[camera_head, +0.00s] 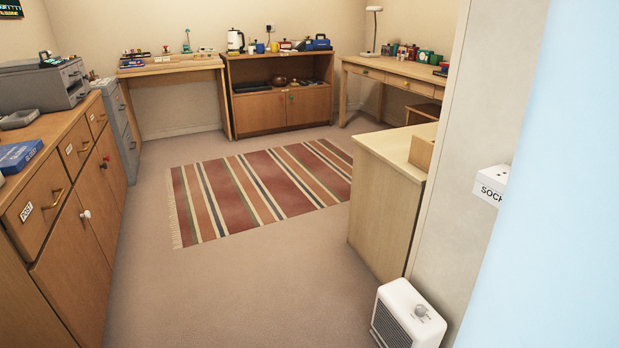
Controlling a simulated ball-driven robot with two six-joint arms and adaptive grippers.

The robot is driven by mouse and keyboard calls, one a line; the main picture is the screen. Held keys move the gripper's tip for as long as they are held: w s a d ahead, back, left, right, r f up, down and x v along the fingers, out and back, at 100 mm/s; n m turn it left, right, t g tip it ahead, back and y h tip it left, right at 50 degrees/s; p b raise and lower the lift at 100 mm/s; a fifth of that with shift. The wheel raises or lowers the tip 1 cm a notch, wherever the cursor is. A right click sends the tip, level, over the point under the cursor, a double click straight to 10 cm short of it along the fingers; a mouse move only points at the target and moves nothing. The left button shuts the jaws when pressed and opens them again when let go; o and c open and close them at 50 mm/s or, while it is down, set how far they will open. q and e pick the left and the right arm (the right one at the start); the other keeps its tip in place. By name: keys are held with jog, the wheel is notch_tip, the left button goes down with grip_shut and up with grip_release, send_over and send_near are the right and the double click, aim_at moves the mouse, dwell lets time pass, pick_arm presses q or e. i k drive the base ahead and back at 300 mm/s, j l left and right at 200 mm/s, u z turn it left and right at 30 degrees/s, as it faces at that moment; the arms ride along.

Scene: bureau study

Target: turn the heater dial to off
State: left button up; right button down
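A white heater (408,315) stands on the floor at the bottom right of the head view, next to the wall. It has a dark grille on its left-facing side. A round grey dial (421,311) sits on its top; its setting is too small to read. The lower edge of the heater is cut off by the frame. Neither of my grippers shows in this view.
A wooden cabinet (385,200) stands behind the heater against the wall. A striped rug (262,190) lies on open carpet. A long sideboard (75,250) lines the left. A pale blue surface (560,230) fills the right edge.

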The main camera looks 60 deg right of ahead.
aim_at(420, 310)
jog(key=z, duration=2.65)
